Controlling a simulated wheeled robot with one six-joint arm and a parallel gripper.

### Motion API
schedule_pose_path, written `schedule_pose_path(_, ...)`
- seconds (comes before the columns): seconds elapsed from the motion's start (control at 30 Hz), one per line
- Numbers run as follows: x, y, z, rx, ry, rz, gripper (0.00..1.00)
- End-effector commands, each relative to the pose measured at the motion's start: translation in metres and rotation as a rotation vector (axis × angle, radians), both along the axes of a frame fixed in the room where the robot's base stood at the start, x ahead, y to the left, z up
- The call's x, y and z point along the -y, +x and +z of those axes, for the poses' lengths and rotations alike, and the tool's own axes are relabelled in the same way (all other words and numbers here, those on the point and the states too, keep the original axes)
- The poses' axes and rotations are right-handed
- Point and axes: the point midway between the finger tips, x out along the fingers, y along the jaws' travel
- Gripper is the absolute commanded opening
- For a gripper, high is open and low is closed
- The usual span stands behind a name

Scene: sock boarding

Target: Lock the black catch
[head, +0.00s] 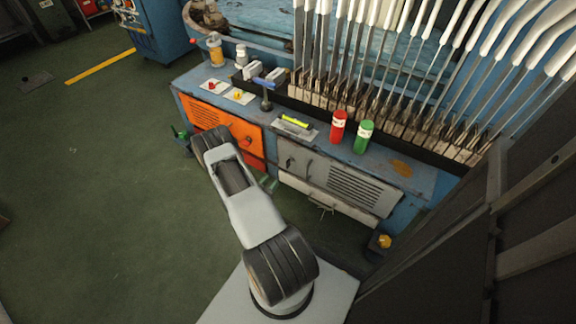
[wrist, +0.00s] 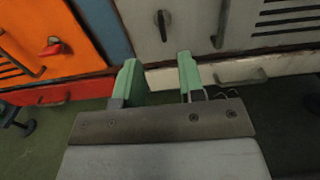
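The black catch (wrist: 163,25) is on the grey cabinet door (wrist: 185,30), near its left edge. In the wrist view it stands roughly upright, pointing along the door's height. In the head view the catch (head: 291,163) shows small and dark on the grey door (head: 345,182). My gripper (wrist: 158,62) has two green fingers, spread apart with nothing between them. The fingertips appear below the catch in the wrist view, and it is not between them. In the head view my arm hides most of the gripper.
An orange door (head: 225,132) with a red catch (wrist: 50,47) is to the left. A grey bar handle (wrist: 222,25) is right of the black catch. A pale drawer (head: 325,200) lies below. Red (head: 338,126) and green (head: 363,137) cylinders stand on the bench top.

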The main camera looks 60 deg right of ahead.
Motion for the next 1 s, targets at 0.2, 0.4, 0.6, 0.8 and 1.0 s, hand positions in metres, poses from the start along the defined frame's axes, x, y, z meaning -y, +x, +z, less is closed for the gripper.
schedule_pose_path(0.2,0.036,-0.002,-0.004,0.002,-0.002,-0.003,0.36)
schedule_pose_path(0.4,0.075,-0.002,-0.004,0.001,-0.002,-0.002,0.36)
schedule_pose_path(0.6,0.106,-0.002,-0.003,0.000,-0.002,0.000,0.36)
schedule_pose_path(0.8,0.125,-0.002,-0.002,0.000,-0.001,0.001,0.36)
schedule_pose_path(1.0,0.131,-0.002,-0.002,-0.002,0.000,0.003,0.36)
